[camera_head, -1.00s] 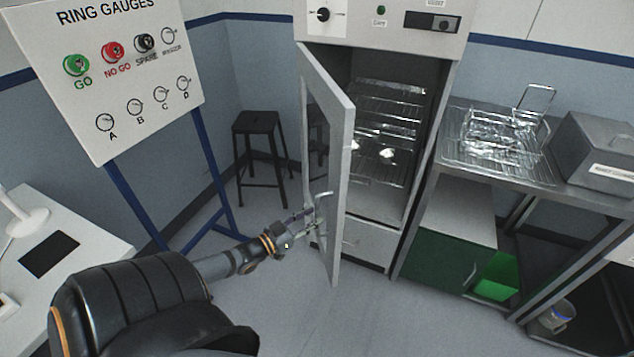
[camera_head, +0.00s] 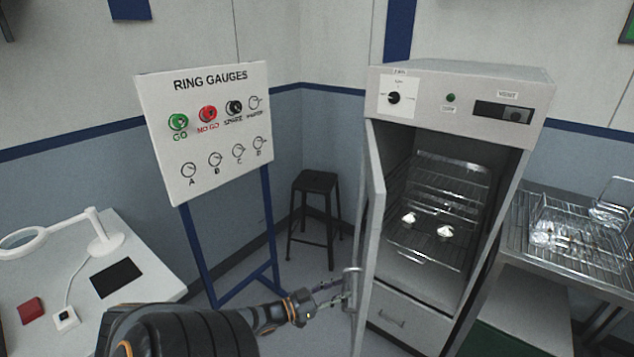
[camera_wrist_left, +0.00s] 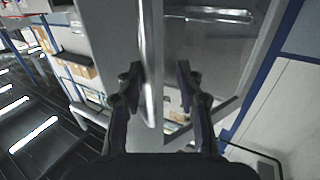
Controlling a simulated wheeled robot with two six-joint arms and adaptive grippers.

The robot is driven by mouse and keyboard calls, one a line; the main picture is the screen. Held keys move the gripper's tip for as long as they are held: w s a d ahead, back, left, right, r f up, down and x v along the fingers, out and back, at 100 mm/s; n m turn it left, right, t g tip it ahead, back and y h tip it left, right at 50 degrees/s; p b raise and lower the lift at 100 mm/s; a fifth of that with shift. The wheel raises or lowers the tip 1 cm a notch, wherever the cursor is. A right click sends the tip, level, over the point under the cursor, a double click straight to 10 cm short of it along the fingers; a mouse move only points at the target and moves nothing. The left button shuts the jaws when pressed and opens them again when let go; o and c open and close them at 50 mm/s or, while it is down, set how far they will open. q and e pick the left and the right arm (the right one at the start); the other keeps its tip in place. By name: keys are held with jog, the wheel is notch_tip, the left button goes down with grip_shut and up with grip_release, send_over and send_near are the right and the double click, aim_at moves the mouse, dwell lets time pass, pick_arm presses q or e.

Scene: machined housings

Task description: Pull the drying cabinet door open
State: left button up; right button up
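The drying cabinet (camera_head: 400,318) stands at the right in the head view, its interior exposed. Its door (camera_head: 376,170) is hinged at the left and stands well open, seen nearly edge-on. My left gripper (camera_head: 338,292) is at the metal door handle (camera_head: 352,280) on the door's outer face. In the left wrist view, the gripper's two fingers (camera_wrist_left: 160,78) are apart, with the bright handle bar (camera_wrist_left: 148,60) between them, closer to the left finger. A clear gap shows on the bar's right. My right gripper is in neither view.
Wire racks (camera_head: 450,207) with two small white items are inside the cabinet. A black stool (camera_head: 316,183) stands behind the door, left of the cabinet. A ring gauge board (camera_head: 215,150) and a white desk (camera_head: 135,270) are at the left. A steel bench (camera_head: 515,250) is at the right.

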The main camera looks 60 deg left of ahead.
pick_arm(q)
jog(key=s+a+p, duration=0.1)
jog(key=s+a, duration=0.3)
jog(key=shift+s+a, duration=0.15)
jog(key=shift+a, duration=0.05)
dwell(0.3)
